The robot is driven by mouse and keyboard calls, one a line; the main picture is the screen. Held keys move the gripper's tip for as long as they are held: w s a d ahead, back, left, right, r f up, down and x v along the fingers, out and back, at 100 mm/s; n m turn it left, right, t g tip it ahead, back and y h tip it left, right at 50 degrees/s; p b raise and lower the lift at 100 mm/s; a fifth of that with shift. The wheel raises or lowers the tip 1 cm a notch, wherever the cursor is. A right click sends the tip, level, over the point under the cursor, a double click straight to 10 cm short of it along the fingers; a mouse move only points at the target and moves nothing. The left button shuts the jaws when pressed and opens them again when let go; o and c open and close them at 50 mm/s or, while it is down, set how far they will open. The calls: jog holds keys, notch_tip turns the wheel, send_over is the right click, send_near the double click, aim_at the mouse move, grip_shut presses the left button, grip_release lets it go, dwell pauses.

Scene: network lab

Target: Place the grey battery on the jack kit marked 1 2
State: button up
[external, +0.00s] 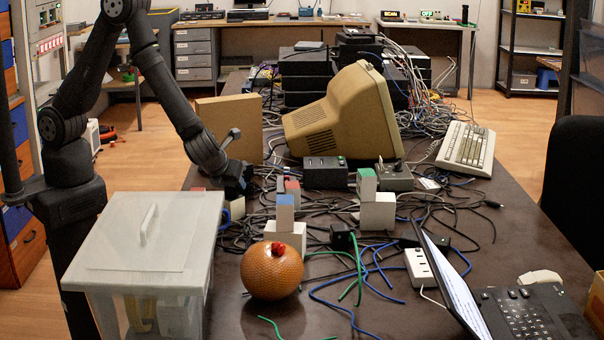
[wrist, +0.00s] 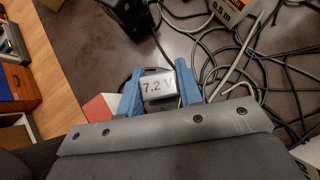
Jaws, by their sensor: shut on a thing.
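My gripper (wrist: 160,84) has blue fingers, shut on the sides of a small pale grey battery (wrist: 158,85) marked "7.2 V" in the wrist view. In the external view my gripper (external: 238,187) points down over the table's left part, in front of the cardboard panel. No "1 2" marking is readable, so I cannot tell which is the jack kit.
A red-and-white block (wrist: 100,108) lies beside the left finger. Loose cables (wrist: 215,62) cover the table nearby. An orange ball-like object (external: 272,272), a lidded clear bin (external: 150,235), a beige monitor (external: 340,112) and a laptop (external: 520,310) stand around.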

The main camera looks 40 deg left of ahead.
jog(key=shift+f, duration=0.15)
jog(key=o, duration=1)
jog(key=shift+r, duration=0.3)
jog(key=v, duration=1.1)
jog(key=shift+s+r, duration=0.3)
jog(key=shift+d, duration=0.15)
